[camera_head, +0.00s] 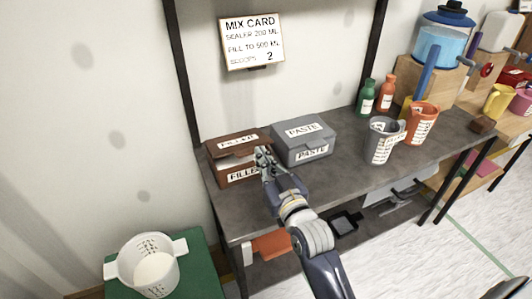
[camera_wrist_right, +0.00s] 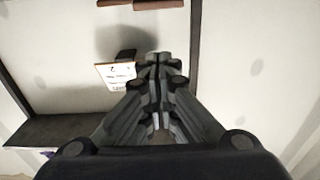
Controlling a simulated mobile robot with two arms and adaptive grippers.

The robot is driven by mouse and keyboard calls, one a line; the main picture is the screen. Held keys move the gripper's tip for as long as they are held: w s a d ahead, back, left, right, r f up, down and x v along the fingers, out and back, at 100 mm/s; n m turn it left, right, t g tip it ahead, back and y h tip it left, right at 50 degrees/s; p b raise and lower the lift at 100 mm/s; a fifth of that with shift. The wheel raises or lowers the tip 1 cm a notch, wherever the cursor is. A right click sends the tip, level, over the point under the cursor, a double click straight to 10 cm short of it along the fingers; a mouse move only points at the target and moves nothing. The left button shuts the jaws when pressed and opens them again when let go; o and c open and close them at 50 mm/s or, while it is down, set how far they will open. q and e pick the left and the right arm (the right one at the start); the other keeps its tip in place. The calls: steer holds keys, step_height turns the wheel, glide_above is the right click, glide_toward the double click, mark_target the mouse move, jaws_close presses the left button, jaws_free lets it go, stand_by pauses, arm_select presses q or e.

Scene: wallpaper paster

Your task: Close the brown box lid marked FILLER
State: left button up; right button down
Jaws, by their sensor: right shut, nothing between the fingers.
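The brown box (camera_head: 222,176) stands at the left end of the dark table, with a FILLER label on its front. Its brown lid (camera_head: 214,148), also marked FILLER, is raised and tilted, and a pale gap shows between lid and box front. My right gripper (camera_head: 264,156) is at the box's front right corner, shut and empty. I cannot tell whether it touches the lid. In the right wrist view its fingers (camera_wrist_right: 158,62) are together, and a brown edge (camera_wrist_right: 140,5) shows beyond them at the top. My left gripper is not in view.
A grey PASTE box (camera_head: 303,150) stands close to the right of the brown box. Grey (camera_head: 381,143) and orange (camera_head: 421,125) jugs and small bottles are farther right. A MIX CARD (camera_head: 252,42) hangs above. A white pot (camera_head: 150,265) stands on a green surface at lower left.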

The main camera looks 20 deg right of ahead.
steer(key=r+p, duration=0.1)
steer(key=p, duration=0.1)
glide_above(248, 152)
steer(key=f, duration=0.2)
steer(key=s+f, duration=0.1)
steer(key=f, duration=0.1)
steer(key=shift+s, duration=0.2)
